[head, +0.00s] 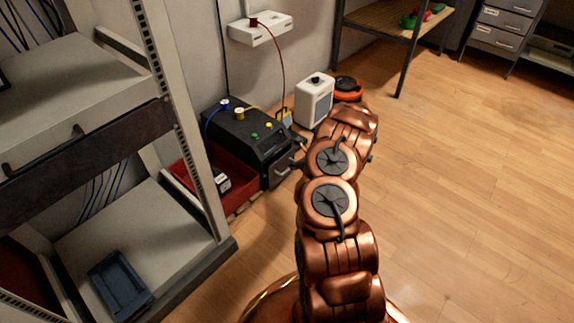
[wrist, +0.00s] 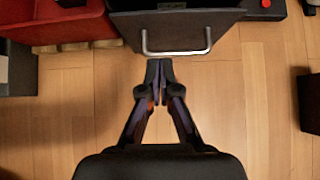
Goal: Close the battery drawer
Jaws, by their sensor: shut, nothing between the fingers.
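The battery unit is a black box (head: 248,130) with coloured knobs and leads on top, low on the floor by the wall. The battery drawer (head: 277,168) is at its lower front, facing my arm. In the wrist view the dark drawer front (wrist: 190,28) fills the top middle, with a silver bar handle (wrist: 176,52) along it. How far the drawer stands out is hard to tell. My gripper (wrist: 159,62) is shut and empty, its tips close to the handle, left of its middle. Whether they touch is unclear. In the head view my arm partly hides this area.
A red bin (head: 205,180) stands left of the battery unit; its edge also shows in the wrist view (wrist: 60,28). A rack (head: 215,215) is further left. A white container (head: 314,101) and an orange-black item (head: 348,86) stand behind.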

